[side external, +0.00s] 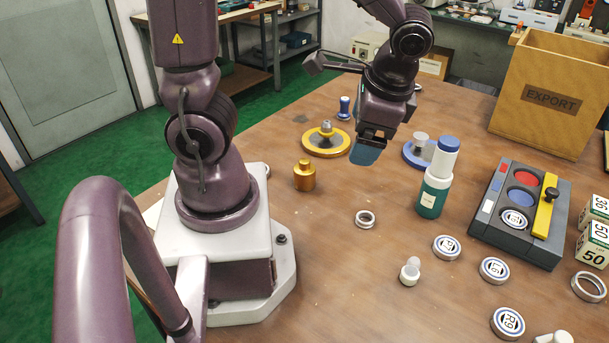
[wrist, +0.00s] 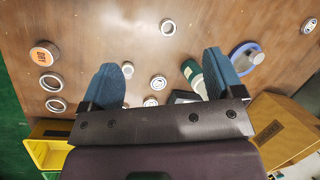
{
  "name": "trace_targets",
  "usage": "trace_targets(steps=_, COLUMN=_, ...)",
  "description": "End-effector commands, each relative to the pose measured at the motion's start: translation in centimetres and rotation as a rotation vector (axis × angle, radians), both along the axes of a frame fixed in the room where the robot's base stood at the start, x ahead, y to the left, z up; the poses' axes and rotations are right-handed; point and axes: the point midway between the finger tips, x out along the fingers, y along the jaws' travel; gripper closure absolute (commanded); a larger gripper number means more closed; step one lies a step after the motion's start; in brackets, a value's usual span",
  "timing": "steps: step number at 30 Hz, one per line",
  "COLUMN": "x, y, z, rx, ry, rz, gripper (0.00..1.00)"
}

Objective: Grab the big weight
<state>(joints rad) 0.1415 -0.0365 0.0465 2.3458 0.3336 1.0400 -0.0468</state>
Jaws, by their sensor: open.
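A brass-coloured weight (side external: 304,176) with a knob on top stands upright on the table, near the middle in the side view. It is the only brass weight I can make out, so I cannot compare its size with another; I cannot find it in the wrist view. My gripper (side external: 368,149) hangs over the table to the right of and behind the weight, apart from it. In the wrist view my gripper (wrist: 163,82) has its two blue fingers wide apart, with nothing held between them.
A yellow round base with a grey knob (side external: 326,141) stands behind the weight. A blue disc with a knob (side external: 419,148) and a green bottle (side external: 434,185) stand to the right. A metal ring (side external: 365,219) lies in front. The EXPORT box (side external: 548,90) stands at the back right.

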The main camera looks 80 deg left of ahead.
Motion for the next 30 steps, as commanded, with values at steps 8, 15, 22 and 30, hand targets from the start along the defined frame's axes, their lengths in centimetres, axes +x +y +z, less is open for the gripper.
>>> trace_targets(steps=8, x=0.4, y=2.0, z=-7.4, rx=0.257, ry=0.408, rz=-0.182, gripper=0.13)
trace_targets(steps=15, x=-0.3, y=4.1, z=-13.5, rx=0.496, ry=0.722, rz=-0.377, gripper=0.13)
trace_targets(steps=22, x=-1.7, y=6.4, z=-18.7, rx=0.715, ry=0.98, rz=-0.584, gripper=0.13)
trace_targets(steps=30, x=-2.7, y=7.8, z=-21.3, rx=0.833, ry=1.104, rz=-0.709, gripper=0.13)
